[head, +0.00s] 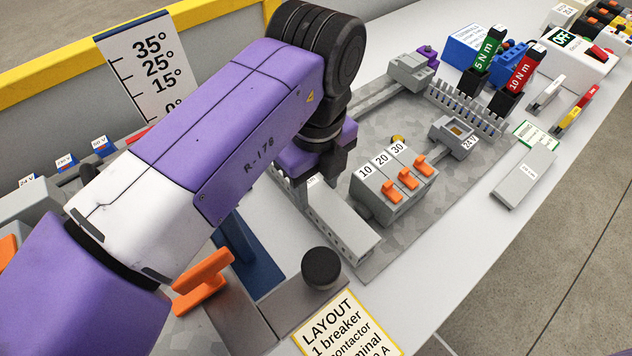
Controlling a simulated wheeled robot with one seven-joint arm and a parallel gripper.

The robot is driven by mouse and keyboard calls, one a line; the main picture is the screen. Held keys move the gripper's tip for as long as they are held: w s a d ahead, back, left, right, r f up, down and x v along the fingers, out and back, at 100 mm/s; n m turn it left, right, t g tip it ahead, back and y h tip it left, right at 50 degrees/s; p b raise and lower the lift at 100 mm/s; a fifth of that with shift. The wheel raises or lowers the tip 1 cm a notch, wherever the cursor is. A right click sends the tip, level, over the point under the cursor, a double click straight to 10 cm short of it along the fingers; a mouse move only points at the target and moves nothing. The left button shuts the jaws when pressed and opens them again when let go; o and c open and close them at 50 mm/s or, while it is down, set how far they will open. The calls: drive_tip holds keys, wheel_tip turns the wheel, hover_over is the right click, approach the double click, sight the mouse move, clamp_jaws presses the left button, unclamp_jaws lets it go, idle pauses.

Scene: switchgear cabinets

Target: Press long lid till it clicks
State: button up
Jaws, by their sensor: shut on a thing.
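The long lid (345,230) is a smooth, light grey strip. It lies along the top of the slotted wiring duct (318,215) at the left edge of the mounting plate. My gripper (318,182) points down at the lid's far part and is shut on it, with its fingers at the two sides. My wrist and forearm hide the far end of the lid. I cannot tell whether the lid is fully seated along its length.
Breakers (393,187) with orange levers stand right of the duct. An open slotted duct (465,108) and a 24 V device (460,135) are farther back. A grey labelled piece (525,185) lies on the right table strip. A black knob (321,268) stands in front.

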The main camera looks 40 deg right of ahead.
sight(316, 191)
drive_tip(key=shift+f, duration=0.3)
clamp_jaws()
drive_tip(key=o, duration=1.5)
unclamp_jaws()
drive_tip(key=shift+r, duration=0.1)
wheel_tip(316, 191, up, 8)
drive_tip(key=p, duration=0.6)
drive_tip(key=shift+p, duration=0.35)
